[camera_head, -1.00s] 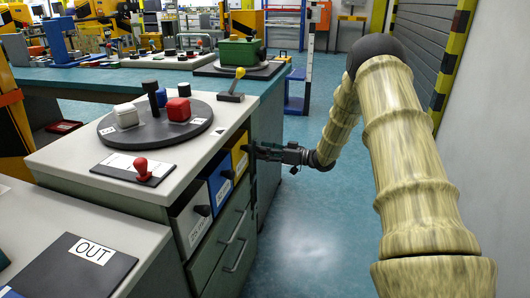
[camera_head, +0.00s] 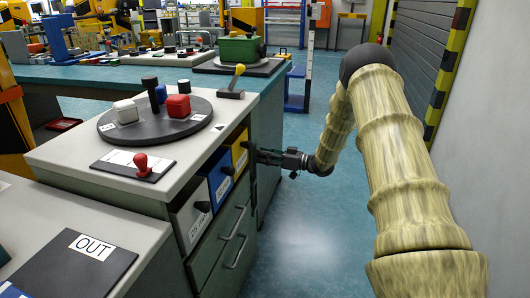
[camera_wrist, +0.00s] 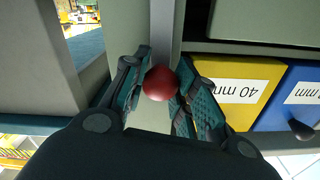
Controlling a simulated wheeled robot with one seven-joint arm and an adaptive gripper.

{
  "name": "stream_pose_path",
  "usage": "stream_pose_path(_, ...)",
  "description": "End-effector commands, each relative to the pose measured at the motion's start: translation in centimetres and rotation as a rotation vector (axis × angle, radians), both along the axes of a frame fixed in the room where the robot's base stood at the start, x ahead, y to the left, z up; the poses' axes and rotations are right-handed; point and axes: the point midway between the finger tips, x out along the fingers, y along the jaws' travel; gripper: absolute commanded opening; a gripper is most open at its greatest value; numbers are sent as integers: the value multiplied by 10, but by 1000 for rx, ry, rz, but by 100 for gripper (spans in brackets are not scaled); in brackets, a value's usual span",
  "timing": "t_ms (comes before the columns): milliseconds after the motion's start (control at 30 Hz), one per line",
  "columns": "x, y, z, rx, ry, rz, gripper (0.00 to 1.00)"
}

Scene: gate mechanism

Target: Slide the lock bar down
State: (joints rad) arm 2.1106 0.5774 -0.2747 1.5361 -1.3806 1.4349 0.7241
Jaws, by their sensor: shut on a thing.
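My gripper (camera_wrist: 162,62) is shut on a round red knob (camera_wrist: 160,83) in the wrist view, one finger on each side of it. Behind the knob, a grey bar (camera_wrist: 163,28) runs along a pale grey-green panel. I take this to be the lock bar. In the head view my gripper (camera_head: 257,156) reaches in from the right to the cabinet's side, beyond the yellow drawer. The knob and bar are hidden there.
Blue (camera_head: 221,178) and yellow (camera_head: 240,152) drawers sit close to my gripper on the cabinet front. A dark turntable (camera_head: 155,133) with blocks stands on the worktop. Blue-green floor (camera_head: 310,225) is clear below my arm.

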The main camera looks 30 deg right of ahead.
Motion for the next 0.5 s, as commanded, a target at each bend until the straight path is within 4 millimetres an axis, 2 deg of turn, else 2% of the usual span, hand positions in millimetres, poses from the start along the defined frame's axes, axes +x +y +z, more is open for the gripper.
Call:
stream_pose_path(233, -1, -1, -4, -3, 5, -4, 0)
stream_pose_path(267, -1, -1, -4, -3, 5, -4, 29)
stream_pose_path(300, -1, -1, -4, -3, 5, -4, 37)
stream_pose_path(400, -1, -1, -4, -2, 4, -3, 51)
stream_pose_path(500, -1, -1, -3, -2, 4, -3, 51)
